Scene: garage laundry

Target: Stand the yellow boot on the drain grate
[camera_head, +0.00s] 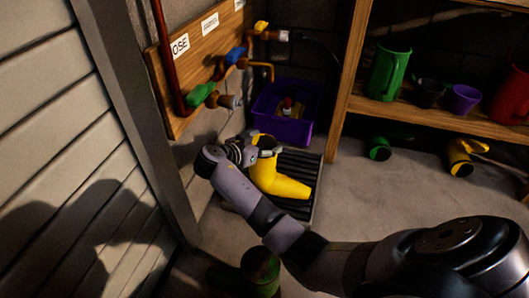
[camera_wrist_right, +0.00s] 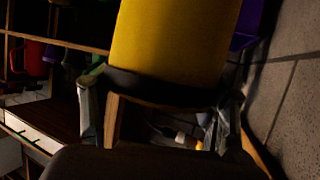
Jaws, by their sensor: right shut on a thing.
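The yellow boot (camera_head: 278,182) is over the dark slatted drain grate (camera_head: 303,164) in the head view, its opening up and its toe pointing right. It looks close to upright; I cannot tell whether its sole touches the grate. My right gripper (camera_head: 257,150) is shut on the boot's upper shaft near the opening. In the right wrist view, the yellow shaft (camera_wrist_right: 175,40) and a dark band lie between my right fingers (camera_wrist_right: 160,112). The grate's left part is hidden by the boot and my arm. My left gripper is not in view.
A purple crate (camera_head: 284,128) stands just behind the grate. Valves and pipes on a wooden board (camera_head: 190,65) line the wall at left.

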